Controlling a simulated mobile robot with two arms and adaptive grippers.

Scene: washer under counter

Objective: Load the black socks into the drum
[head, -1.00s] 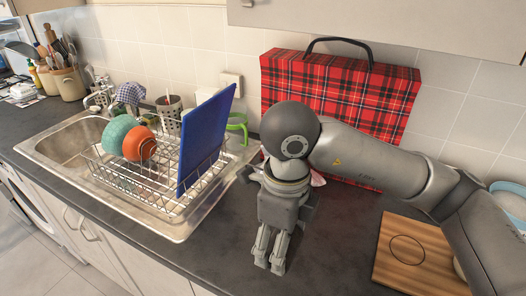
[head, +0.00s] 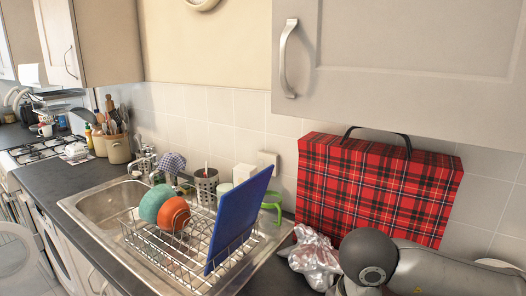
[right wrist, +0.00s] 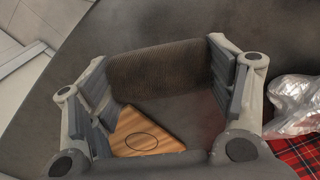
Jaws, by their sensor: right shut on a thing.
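In the right wrist view, my right gripper (right wrist: 160,78) is shut on a dark, ribbed, rolled bundle, which looks like the black socks (right wrist: 158,72). The bundle spans between the two finger pads, above the dark counter. In the head view only part of my right arm shows at the bottom right, and its fingers are out of the frame. At the far left, a white washer front (head: 52,244) with a dark round window shows under the counter, partly cut off. A pale round ring (head: 32,241) stands at the left edge, perhaps its door. My left gripper is not in view.
A sink (head: 100,203) with a wire dish rack (head: 190,262), bowls and a blue board (head: 239,222) fills the middle. A red tartan bag (head: 375,185) and a crumpled silvery bag (head: 316,258) stand behind my arm. A wooden board (right wrist: 146,132) lies on the counter.

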